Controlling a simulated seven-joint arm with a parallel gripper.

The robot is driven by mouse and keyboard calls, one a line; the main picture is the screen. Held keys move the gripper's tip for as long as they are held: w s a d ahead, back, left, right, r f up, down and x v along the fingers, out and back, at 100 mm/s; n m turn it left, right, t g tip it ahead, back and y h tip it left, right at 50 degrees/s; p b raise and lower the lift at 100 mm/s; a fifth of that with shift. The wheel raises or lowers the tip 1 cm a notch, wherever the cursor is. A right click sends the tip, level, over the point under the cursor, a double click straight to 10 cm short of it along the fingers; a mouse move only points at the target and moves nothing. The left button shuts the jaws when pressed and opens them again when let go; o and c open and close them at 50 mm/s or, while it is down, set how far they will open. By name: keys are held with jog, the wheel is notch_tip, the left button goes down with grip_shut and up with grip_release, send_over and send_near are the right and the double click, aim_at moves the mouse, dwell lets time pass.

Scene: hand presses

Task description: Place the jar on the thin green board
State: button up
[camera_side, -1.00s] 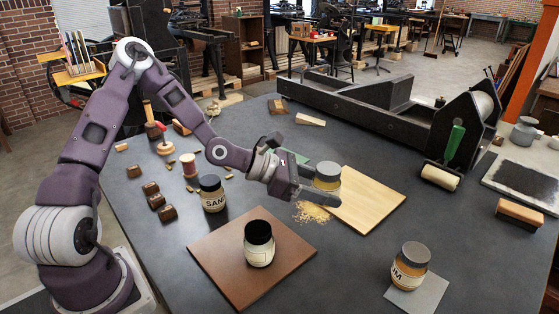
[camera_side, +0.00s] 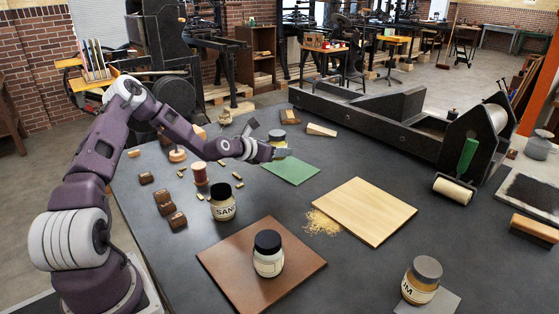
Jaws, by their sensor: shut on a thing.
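A jar with a grey lid and yellowish contents (camera_side: 278,143) is held in my gripper (camera_side: 279,152), which is shut on it. The jar looks upright, and a finger covers its lower part. The thin green board (camera_side: 294,173) lies flat on the table. The jar shows at the board's far left corner. I cannot tell whether its base is over the board or touches it.
A pale wooden board (camera_side: 365,210) with yellow crumbs beside it lies to the right. A black-lidded jar stands on a brown board (camera_side: 226,254). Another jar (camera_side: 222,201) and wooden blocks stand nearer. A grey-lidded jar (camera_side: 421,280) is front right.

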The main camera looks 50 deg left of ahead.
aim_at(277, 159)
jog(key=shift+f, duration=1.8)
jog(key=o, duration=1.6)
jog(key=shift+o, duration=0.2)
